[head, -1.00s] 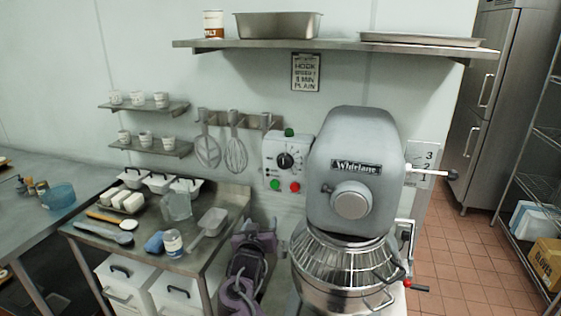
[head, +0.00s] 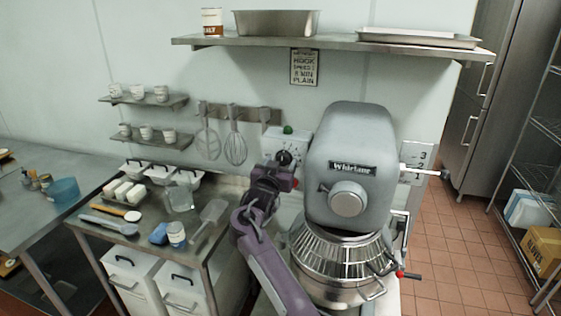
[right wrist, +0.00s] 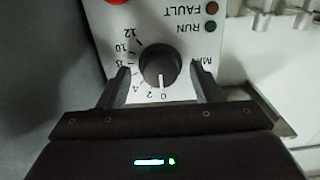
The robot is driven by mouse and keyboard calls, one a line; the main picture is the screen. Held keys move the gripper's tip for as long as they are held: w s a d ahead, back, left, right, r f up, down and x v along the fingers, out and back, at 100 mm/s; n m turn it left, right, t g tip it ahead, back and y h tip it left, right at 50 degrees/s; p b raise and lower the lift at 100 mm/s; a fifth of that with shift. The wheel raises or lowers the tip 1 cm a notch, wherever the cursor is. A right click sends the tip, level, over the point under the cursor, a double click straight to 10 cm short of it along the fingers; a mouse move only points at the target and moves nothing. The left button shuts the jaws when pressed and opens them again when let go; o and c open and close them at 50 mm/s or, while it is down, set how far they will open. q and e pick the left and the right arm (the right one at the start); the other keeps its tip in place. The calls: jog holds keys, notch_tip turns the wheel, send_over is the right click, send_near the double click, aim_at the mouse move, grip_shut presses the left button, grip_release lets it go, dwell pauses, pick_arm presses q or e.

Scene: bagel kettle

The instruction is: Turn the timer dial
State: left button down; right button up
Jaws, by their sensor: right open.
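The timer dial (head: 284,158) is a round black knob on the pale control box (head: 298,146) beside the mixer. In the right wrist view the dial (right wrist: 160,66) is seen upside down, with numbers around it and its white mark towards 0. My right gripper (head: 275,164) is in front of the box, partly hiding the dial and the lower buttons. In the right wrist view my right gripper (right wrist: 159,70) is open, one finger on each side of the dial, with gaps between. Whether the fingers touch the panel cannot be told. My left gripper is not in view.
The big grey mixer (head: 347,165) stands just right of the control box. Hanging whisks (head: 235,148) are to the left. A steel table (head: 108,220) with tubs and tools is at the lower left. A shelf (head: 330,44) runs above.

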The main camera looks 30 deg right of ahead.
jog(key=shift+c, duration=0.5)
jog(key=c, duration=0.9)
jog(key=shift+f+m+b, duration=0.15)
jog(key=shift+m+b, duration=0.15)
jog(key=shift+b, duration=0.35)
jog(key=m+b, duration=0.6)
jog(key=b, duration=0.2)
jog(key=shift+f, duration=0.15)
jog(key=shift+r+m+b, duration=0.2)
jog(key=shift+m+b, duration=1.2)
jog(key=shift+b, duration=0.3)
jog(key=o, duration=1)
jog(key=shift+r, duration=0.1)
